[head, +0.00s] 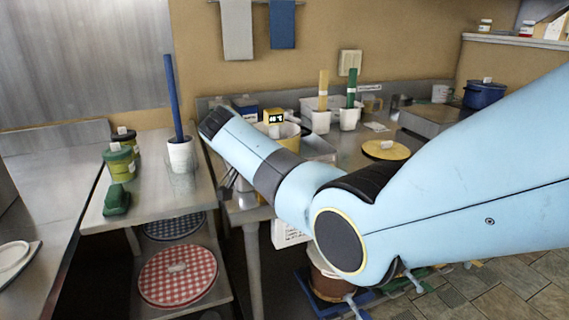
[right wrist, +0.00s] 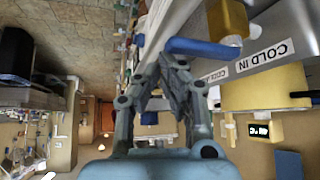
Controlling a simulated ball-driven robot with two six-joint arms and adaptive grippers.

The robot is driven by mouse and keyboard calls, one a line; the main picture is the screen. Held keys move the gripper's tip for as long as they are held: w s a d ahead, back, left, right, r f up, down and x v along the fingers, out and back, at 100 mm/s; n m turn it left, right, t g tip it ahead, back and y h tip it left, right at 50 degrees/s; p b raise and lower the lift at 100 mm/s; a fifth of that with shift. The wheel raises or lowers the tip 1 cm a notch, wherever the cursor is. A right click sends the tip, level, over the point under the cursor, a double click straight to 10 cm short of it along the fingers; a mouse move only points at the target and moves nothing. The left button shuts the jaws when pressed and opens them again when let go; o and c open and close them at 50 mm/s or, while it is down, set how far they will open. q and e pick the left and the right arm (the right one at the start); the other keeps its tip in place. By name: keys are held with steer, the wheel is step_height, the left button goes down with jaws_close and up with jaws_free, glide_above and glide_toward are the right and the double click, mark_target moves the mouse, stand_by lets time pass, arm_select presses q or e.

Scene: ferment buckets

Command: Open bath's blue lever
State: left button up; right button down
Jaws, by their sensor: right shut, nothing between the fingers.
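In the right wrist view, the blue lever (right wrist: 203,47) reaches sideways from a brass-coloured valve (right wrist: 229,20) on a metal wall. A label reading "COLD IN" (right wrist: 264,57) is beside it. My right gripper (right wrist: 173,62) is shut and empty, with its fingertips close to the lever's free end. I cannot tell whether they touch. In the head view my right arm crosses from the right, and its dark gripper (head: 229,182) shows beyond the arm's end at the steel counter. The arm hides the lever and much of the bath there. My left gripper is not in view.
A yellow temperature display (head: 275,117) stands behind my arm; it also shows in the right wrist view (right wrist: 263,131).

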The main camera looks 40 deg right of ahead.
steer(key=shift+a+f, duration=0.2)
steer(key=shift+a, duration=0.2)
stand_by(0.3)
steer(key=shift+r, duration=0.1)
